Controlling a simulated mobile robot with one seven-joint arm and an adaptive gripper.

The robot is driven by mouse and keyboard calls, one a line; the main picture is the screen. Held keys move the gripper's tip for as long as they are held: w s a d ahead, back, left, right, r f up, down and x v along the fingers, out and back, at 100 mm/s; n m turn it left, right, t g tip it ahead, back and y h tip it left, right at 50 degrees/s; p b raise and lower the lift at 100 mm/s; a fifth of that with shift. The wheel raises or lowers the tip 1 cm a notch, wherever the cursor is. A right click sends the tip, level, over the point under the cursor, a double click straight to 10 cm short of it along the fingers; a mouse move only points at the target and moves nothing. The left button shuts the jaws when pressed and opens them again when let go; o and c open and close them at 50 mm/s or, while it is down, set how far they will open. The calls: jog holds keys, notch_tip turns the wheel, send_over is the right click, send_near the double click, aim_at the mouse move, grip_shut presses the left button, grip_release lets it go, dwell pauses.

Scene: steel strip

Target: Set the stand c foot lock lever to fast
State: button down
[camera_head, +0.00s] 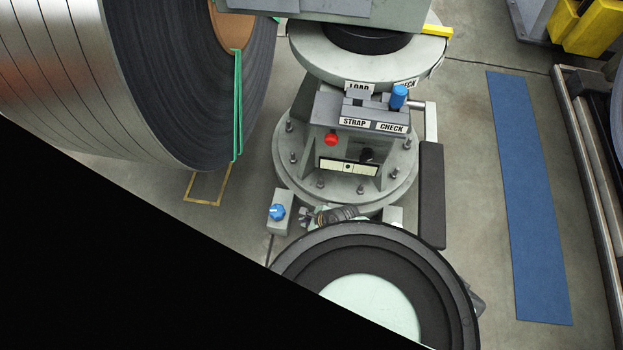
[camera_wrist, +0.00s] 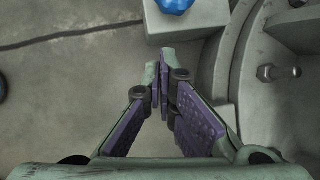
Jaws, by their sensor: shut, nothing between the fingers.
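A grey box with a blue knob (camera_head: 277,212) stands on the floor at the left of the round stand foot (camera_head: 285,180). The knob carries a pale mark. In the wrist view the blue knob (camera_wrist: 176,4) is cut by the top edge, on its pale box (camera_wrist: 180,27). My gripper (camera_wrist: 163,72) is shut and empty, its tips just below that box in the picture; I cannot tell whether they touch it. In the head view my gripper (camera_head: 308,217) is small, just right of the box. No part is clearly readable as the foot lock lever or its fast mark.
The bolted foot flange (camera_wrist: 232,75) curves close on the gripper's right. A large steel coil (camera_head: 130,80) stands left. A blue mat (camera_head: 528,200) lies right.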

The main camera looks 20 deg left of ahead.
jog(key=r, duration=0.1)
jog(key=s+a+r, duration=0.1)
jog(key=r, duration=0.1)
jog(key=a+r, duration=0.1)
jog(key=shift+s+a+r, duration=0.1)
jog(key=shift+s+r, duration=0.2)
dwell(0.4)
